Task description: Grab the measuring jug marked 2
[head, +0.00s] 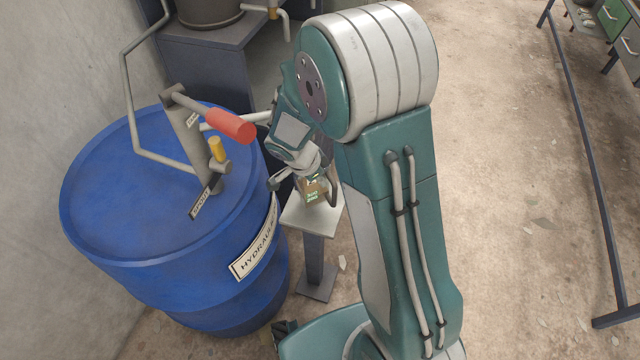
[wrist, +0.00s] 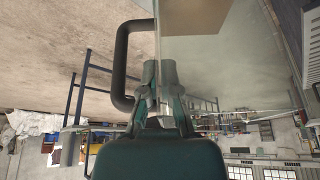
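A small clear measuring jug with amber contents and a pale green mark (head: 312,193) is at the grey stand, partly hidden by my arm. Its mark is too small to read. In the wrist view its clear wall (wrist: 228,62) fills the upper middle, with a dark handle (wrist: 121,62) on the left. My gripper (wrist: 160,72) has its two fingers close together, one on each side of the jug's wall edge beside the handle. In the head view my gripper (head: 308,165) is just above the jug. I cannot tell whether the jug is raised off the stand.
A blue drum (head: 110,215) with a pump and red handle (head: 228,126) stands close on the left. The small grey stand (head: 295,212) is beside it. A dark cabinet (head: 205,75) is behind. A metal bench frame (head: 590,170) is at right, with open floor between.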

